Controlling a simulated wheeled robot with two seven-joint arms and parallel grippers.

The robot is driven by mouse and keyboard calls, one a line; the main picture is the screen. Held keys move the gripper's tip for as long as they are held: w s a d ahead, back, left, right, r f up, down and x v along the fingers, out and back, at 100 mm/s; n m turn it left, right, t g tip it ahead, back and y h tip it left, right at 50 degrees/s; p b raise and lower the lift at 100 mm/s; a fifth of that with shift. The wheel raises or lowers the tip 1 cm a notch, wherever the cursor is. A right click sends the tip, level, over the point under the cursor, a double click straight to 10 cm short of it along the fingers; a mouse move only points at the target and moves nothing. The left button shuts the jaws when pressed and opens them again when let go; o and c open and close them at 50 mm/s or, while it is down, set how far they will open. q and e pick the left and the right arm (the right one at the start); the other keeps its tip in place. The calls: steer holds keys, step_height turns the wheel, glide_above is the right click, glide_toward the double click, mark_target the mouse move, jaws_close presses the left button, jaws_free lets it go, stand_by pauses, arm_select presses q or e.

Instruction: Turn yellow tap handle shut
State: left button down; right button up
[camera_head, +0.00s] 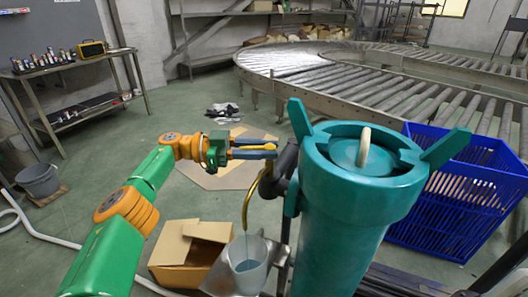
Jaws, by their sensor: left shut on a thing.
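The yellow tap handle (267,147) shows as a small yellow strip at the fingers of my left gripper (266,149). The gripper has dark blue fingers and is shut on the handle, which it partly hides. The curved brass spout (250,195) hangs just below, beside a dark pipe (284,165). A thin pale streak, seemingly water, runs from the spout into a light grey bucket (234,264) with bluish water inside. My right gripper is not in view.
A large teal cylinder (345,235) with side wings stands close on the right. A blue crate (440,215) is behind it. An open cardboard box (178,250) sits left of the bucket. A roller conveyor (390,93) and a tool table (75,62) stand farther back.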

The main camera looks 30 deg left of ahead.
mark_target(266, 148)
arm_select(q)
steer(key=c, duration=0.8)
jaws_free()
steer(key=shift+c, duration=0.2)
steer(key=shift+w+d, duration=0.1)
steer(key=shift+w, duration=0.05)
step_height(266, 148, up, 3)
steer(key=shift+r+p, duration=0.1)
steer(key=shift+p, duration=0.35)
steer(key=shift+s+d+r, duration=0.1)
steer(key=shift+s+r, duration=0.15)
steer(key=shift+r, duration=0.05)
steer(key=s+d+r, duration=0.5)
steer(key=s+r, duration=0.4)
steer(key=s, duration=0.3)
steer(key=shift+s+d, duration=0.15)
steer(key=shift+d, duration=0.2)
